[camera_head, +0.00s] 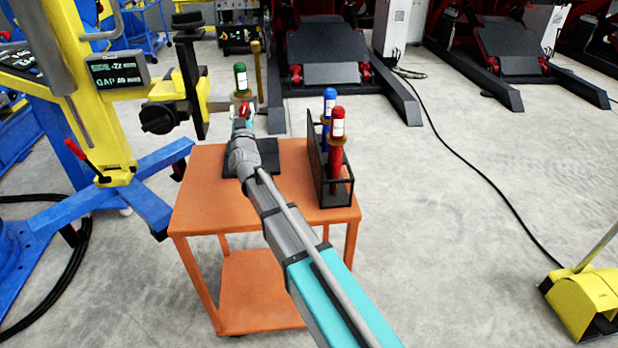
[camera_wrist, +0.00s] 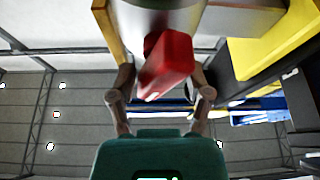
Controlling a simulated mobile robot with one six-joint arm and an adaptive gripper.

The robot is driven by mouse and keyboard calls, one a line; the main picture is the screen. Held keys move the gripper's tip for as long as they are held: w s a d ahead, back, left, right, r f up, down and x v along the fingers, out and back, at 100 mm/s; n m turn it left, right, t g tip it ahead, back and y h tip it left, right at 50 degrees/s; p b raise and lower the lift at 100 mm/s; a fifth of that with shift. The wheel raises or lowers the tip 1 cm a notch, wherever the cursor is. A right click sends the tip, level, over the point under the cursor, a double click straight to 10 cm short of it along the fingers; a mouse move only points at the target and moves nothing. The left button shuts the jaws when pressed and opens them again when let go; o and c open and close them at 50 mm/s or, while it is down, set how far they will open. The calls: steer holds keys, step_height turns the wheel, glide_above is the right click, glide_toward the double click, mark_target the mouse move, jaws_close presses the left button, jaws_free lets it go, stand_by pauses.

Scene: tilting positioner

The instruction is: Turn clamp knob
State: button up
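A red knob-like piece (camera_wrist: 168,68) is in front of a silver round body (camera_wrist: 158,18) in the wrist view. My gripper (camera_wrist: 163,92) has its two fingers spread on either side of this piece, with gaps visible. In the head view the red piece (camera_head: 244,110) shows at the end of my arm, below a green cylinder (camera_head: 240,78). A black lobed knob (camera_head: 158,117) is on the yellow positioner, left of my gripper (camera_head: 243,119) and apart from it. I cannot tell which one is the clamp knob.
An orange cart (camera_head: 205,200) is under my arm. A black rack (camera_head: 338,192) on it holds a blue cylinder (camera_head: 328,103) and a red cylinder (camera_head: 336,150). The yellow column (camera_head: 98,115) with a display (camera_head: 118,70) stands left. The floor at right is mostly clear.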

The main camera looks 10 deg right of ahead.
steer(key=n+y, duration=0.1)
steer(key=n, duration=0.1)
steer(key=n+y, duration=0.1)
steer(key=n, duration=0.2)
steer(key=n+g+y+p, duration=0.1)
steer(key=n+y, duration=0.1)
steer(key=n, duration=0.1)
steer(key=shift+a, duration=0.25)
steer(key=shift+a+f+n+g+y+p, duration=0.15)
steer(key=shift+n+g+y+p, duration=0.4)
steer(key=shift+n, duration=1.05)
steer(key=shift+a+f+n+g+y+p, duration=0.1)
steer(key=shift+n+g+y+p, duration=0.45)
steer(key=shift+n, duration=1.05)
steer(key=b+v, duration=0.3)
steer(key=v, duration=1.1)
steer(key=shift+s+d+f+m+g+h+p, duration=2.1)
steer(key=shift+d+f+m+g+h+p, duration=1.3)
steer(key=shift+g+h+p, duration=0.75)
steer(key=s+d+r+m+g+h+p, duration=0.1)
steer(key=s+d+m+g+h+p, duration=0.2)
steer(key=s+d+g+h+p, duration=0.1)
steer(key=shift+s+d+r+m+g, duration=0.35)
steer(key=shift+s+d+g, duration=0.3)
steer(key=shift+s+d, duration=0.75)
steer(key=shift+s+a, duration=0.1)
steer(key=shift+a, duration=0.1)
